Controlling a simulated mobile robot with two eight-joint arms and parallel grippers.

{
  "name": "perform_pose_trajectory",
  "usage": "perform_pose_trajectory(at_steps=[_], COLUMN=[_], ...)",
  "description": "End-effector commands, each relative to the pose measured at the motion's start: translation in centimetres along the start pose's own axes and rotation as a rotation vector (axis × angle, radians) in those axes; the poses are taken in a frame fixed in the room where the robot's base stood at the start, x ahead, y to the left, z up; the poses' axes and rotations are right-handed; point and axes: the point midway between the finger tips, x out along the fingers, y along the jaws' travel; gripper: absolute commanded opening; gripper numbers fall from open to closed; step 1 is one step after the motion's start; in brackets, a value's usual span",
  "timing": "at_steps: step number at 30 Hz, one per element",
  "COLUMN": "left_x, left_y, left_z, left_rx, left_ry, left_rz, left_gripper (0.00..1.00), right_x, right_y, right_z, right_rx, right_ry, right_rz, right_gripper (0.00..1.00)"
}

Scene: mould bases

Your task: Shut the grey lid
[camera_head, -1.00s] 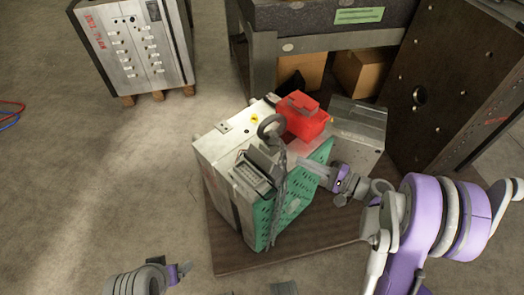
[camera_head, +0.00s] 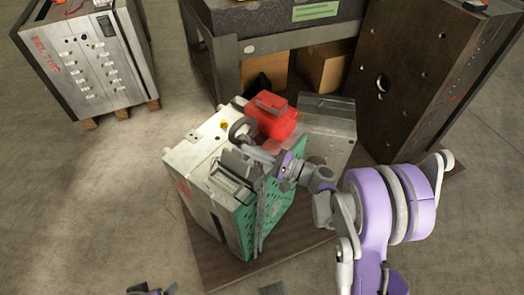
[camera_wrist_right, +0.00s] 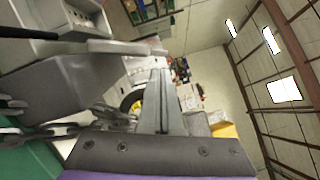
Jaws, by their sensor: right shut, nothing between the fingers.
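In the right wrist view, the lid seems to be the large grey piece (camera_wrist_right: 58,88) at the left, beside the housing (camera_wrist_right: 62,18). My right gripper (camera_head: 256,153) is shut and empty, close to the lid's right side; I cannot tell whether it touches. Its fingers also show in the right wrist view (camera_wrist_right: 160,92). Only a bit of my left gripper (camera_head: 152,292) shows at the bottom edge.
A dark lifting ring (camera_head: 241,130) and a hanging chain (camera_head: 258,215) are close to the lid. A red block (camera_head: 271,118) lies on top, and a green plate (camera_head: 276,195) covers the near right side. Another grey block (camera_head: 328,125) stands behind.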

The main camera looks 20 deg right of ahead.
Motion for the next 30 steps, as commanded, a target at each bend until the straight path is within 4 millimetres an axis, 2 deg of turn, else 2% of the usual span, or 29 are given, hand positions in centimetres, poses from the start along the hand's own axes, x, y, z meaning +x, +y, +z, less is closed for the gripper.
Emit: perform_pose_trajectory(at_steps=[5,30], left_x=[0.1,-0.5], left_y=[0.0,0.0], left_z=[0.0,-0.1], left_rx=[0.0,0.0], left_ry=[0.0,0.002], left_rz=[0.0,0.0], left_gripper=[0.9,0.9], right_x=[0.2,0.3], right_y=[0.0,-0.3], right_z=[1.0,1.6], right_rx=[0.0,-0.075], right_ry=[-0.001,0.0], right_rz=[0.0,0.019], right_gripper=[0.0,0.0])
